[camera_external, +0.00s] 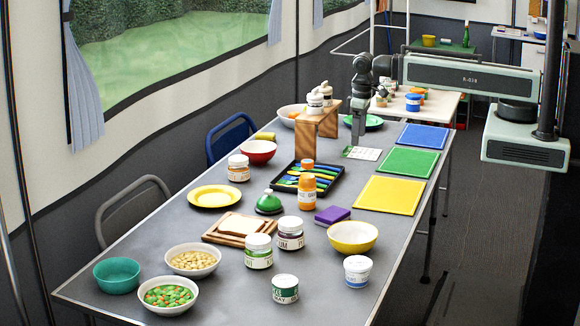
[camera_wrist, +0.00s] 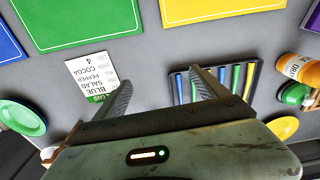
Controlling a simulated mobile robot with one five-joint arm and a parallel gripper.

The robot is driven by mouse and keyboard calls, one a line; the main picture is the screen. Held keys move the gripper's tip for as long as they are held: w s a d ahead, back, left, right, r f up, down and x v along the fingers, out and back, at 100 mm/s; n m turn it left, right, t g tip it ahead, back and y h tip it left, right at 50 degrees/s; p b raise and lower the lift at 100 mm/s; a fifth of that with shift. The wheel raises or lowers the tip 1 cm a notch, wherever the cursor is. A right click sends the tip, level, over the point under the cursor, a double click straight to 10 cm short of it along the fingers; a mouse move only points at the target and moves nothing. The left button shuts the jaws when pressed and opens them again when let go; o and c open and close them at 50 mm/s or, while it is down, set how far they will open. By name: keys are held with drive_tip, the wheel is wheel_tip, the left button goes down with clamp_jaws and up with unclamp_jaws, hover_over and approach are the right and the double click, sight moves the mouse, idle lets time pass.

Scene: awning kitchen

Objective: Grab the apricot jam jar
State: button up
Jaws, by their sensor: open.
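A jar with a white lid and orange-brown contents (camera_external: 239,168) stands upright on the table, left of the cutlery tray; its label is too small to read, so I cannot confirm that it is the apricot jam. Two similar white-lidded jars, one with green contents (camera_external: 259,252) and one with dark contents (camera_external: 290,234), stand near the front middle. My gripper (camera_external: 358,138) points down over the far part of the table, well away from these jars. In the wrist view my gripper (camera_wrist: 160,80) is open and empty, and none of these jars shows clearly.
A printed card (camera_external: 362,153) lies near my gripper. A black cutlery tray (camera_external: 335,184), an orange bottle (camera_external: 307,192) and a wooden stand (camera_external: 316,122) with small jars lie between it and the jars. Yellow (camera_external: 391,195), green and blue mats line the right edge.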

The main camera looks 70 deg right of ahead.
drive_tip(key=w+a+r+n+t+y+b, duration=0.15)
drive_tip(key=w+a+t+b, duration=0.3)
drive_tip(key=w, duration=0.75)
drive_tip(key=w+a+n+t+y+b, duration=0.2)
drive_tip(key=w+a+t+b, duration=0.25)
drive_tip(key=w, duration=0.85)
drive_tip(key=t+y+b, duration=0.2)
drive_tip(key=t+b, duration=0.1)
drive_tip(key=b, duration=0.8)
approach(230, 163)
drive_tip(key=w, duration=0.2)
drive_tip(key=w+f, duration=0.1)
drive_tip(key=shift+d+h, duration=0.25)
drive_tip(key=shift+d, duration=0.15)
drive_tip(key=shift+a, duration=0.2)
drive_tip(key=b+x, duration=0.1)
drive_tip(key=x, duration=0.1)
drive_tip(key=b+x, duration=0.1)
drive_tip(key=x, duration=0.2)
drive_tip(key=b+x, duration=0.1)
drive_tip(key=x, duration=0.1)
drive_tip(key=shift+w+a+f, duration=0.1)
drive_tip(key=shift+w+f, duration=0.1)
drive_tip(key=shift+f, duration=0.25)
drive_tip(key=shift+s+r, duration=0.1)
drive_tip(key=shift+r, duration=0.05)
